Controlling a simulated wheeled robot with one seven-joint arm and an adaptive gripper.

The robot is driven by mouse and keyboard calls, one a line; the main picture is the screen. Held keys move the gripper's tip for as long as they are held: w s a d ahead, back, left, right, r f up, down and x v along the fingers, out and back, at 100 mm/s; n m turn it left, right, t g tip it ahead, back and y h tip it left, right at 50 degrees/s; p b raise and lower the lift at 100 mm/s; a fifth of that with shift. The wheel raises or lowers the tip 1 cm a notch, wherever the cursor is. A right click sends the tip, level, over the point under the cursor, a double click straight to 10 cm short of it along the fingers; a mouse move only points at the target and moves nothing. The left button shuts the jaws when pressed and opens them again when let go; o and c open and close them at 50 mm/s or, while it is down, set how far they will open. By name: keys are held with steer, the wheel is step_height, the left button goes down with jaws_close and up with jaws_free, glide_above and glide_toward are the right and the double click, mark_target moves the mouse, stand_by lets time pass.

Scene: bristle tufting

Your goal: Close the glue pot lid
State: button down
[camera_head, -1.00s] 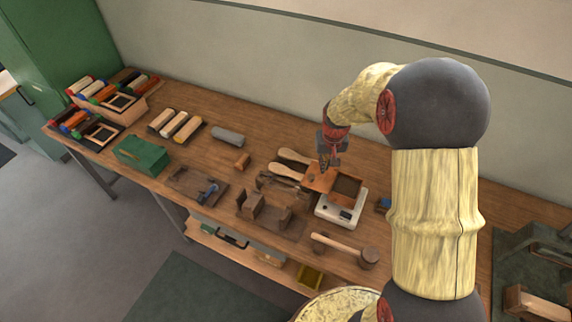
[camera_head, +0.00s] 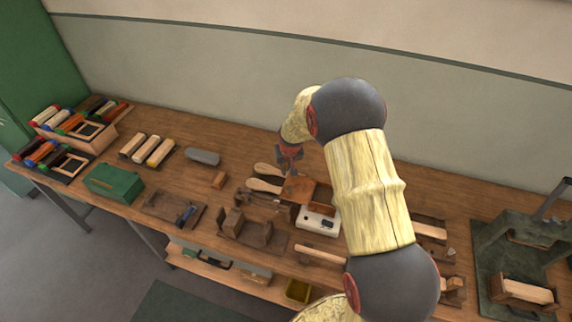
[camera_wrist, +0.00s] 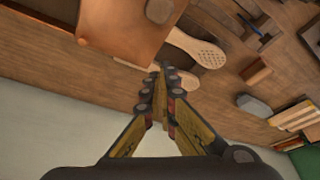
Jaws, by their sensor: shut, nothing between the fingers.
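The glue pot has a white base (camera_head: 318,219) with a small dark display, near the middle of the bench. Its copper-brown lid (camera_head: 300,189) shows as a flat panel reaching left past the base, seemingly still swung open. My arm hides the right part of the pot, including its opening. My gripper (camera_head: 288,168) is over the bench just behind and left of the lid. In the wrist view my gripper (camera_wrist: 158,72) is shut and empty, its tips just beyond the edge of the lid (camera_wrist: 120,25). I cannot tell whether they touch.
Two pale wooden paddles (camera_head: 264,186) lie left of the lid, close to my gripper. A wooden jig (camera_head: 240,228) and a mallet handle (camera_head: 320,255) lie in front. A green box (camera_head: 113,182) stands at left, a green press (camera_head: 520,255) at right. The wall is behind.

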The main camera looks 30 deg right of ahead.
steer(key=shift+s+a+f, duration=0.1)
steer(key=shift+s+a, duration=0.05)
steer(key=shift+s, duration=0.5)
steer(key=shift+s+a+f, duration=0.15)
steer(key=shift+s, duration=0.5)
steer(key=shift+s+a+f, duration=0.1)
steer(key=shift+s+a, duration=0.05)
steer(key=shift+s, duration=0.5)
